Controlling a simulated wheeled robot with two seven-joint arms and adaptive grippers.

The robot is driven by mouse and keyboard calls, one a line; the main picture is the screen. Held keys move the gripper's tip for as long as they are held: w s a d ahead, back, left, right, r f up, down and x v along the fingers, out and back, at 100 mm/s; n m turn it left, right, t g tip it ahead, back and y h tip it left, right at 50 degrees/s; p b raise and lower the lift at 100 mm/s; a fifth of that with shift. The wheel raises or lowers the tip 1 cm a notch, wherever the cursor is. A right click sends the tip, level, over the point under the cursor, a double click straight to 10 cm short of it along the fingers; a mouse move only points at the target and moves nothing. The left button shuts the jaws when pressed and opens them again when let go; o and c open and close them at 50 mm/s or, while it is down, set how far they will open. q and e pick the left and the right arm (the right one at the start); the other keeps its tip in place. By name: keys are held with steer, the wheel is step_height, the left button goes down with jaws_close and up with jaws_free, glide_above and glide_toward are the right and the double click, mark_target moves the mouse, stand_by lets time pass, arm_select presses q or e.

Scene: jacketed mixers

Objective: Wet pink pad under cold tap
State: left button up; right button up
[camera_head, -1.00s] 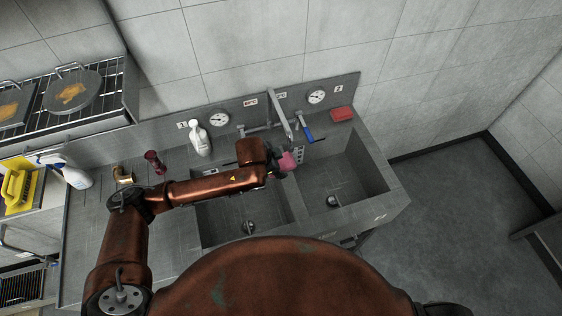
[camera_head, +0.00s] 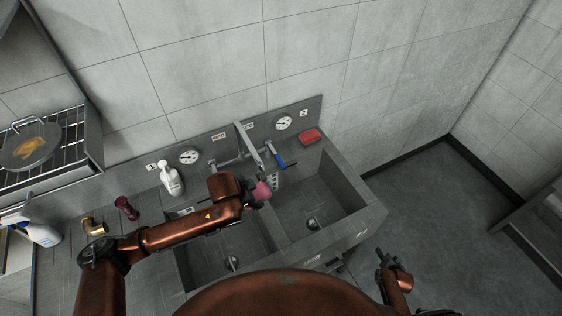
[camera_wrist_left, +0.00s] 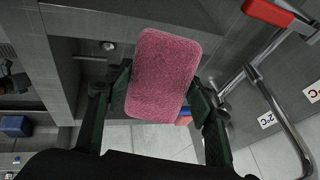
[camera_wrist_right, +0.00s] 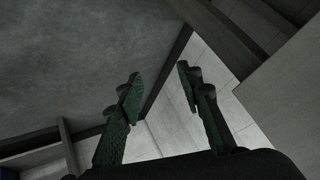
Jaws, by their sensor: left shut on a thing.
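The pink pad (camera_head: 262,190) is held by my left gripper (camera_head: 256,192) over the sinks, near the divider between the basins. In the left wrist view the pad (camera_wrist_left: 162,75) sits between the two green fingers, which are shut on it. The grey tap spout (camera_head: 252,148) ends just above the pad in the head view; I cannot tell whether it is straight over it. No running water shows. A blue tap lever (camera_head: 280,159) is right of the spout. My right gripper (camera_wrist_right: 160,78) is open and empty, over the floor right of the sinks (camera_head: 385,260).
A white bottle (camera_head: 171,180), a dark red object (camera_head: 127,208) and a brass piece (camera_head: 94,226) stand on the left counter. A spray bottle (camera_head: 40,232) is further left. The right basin (camera_head: 320,200) looks empty.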

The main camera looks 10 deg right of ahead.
steer(key=w+d+r+m+t+h, duration=0.15)
steer(key=w+d+r, duration=0.25)
steer(key=w+r, duration=0.4)
steer(key=w+d+r+m+t, duration=0.3)
steer(key=w+d+r, duration=0.2)
steer(key=r, duration=0.5)
steer(key=w+d+r+m+t+h, duration=0.1)
steer(key=w+d+r+m+t, duration=0.2)
steer(key=w+r, duration=0.5)
steer(key=w+a+r+n+t+y, duration=0.15)
steer(key=w+a+r+n, duration=0.35)
steer(key=a, duration=0.5)
steer(key=w+a+r+n+t+y, duration=0.15)
steer(key=w+a+r+n, duration=0.25)
steer(key=a+r, duration=0.4)
steer(key=a+r+n+t+y, duration=0.1)
steer(key=a+r+n+y, duration=0.4)
steer(key=a, duration=0.7)
steer(key=a+r+n+t+y, duration=0.2)
steer(key=a+r+n, duration=0.1)
steer(key=a+r, duration=0.65)
steer(key=n+g, duration=0.3)
steer(key=g, duration=0.1)
glide_toward(276, 154)
steer(key=shift+y, duration=0.25)
steer(key=x, duration=0.6)
steer(key=shift+d, duration=0.15)
steer(key=shift+c, duration=0.6)
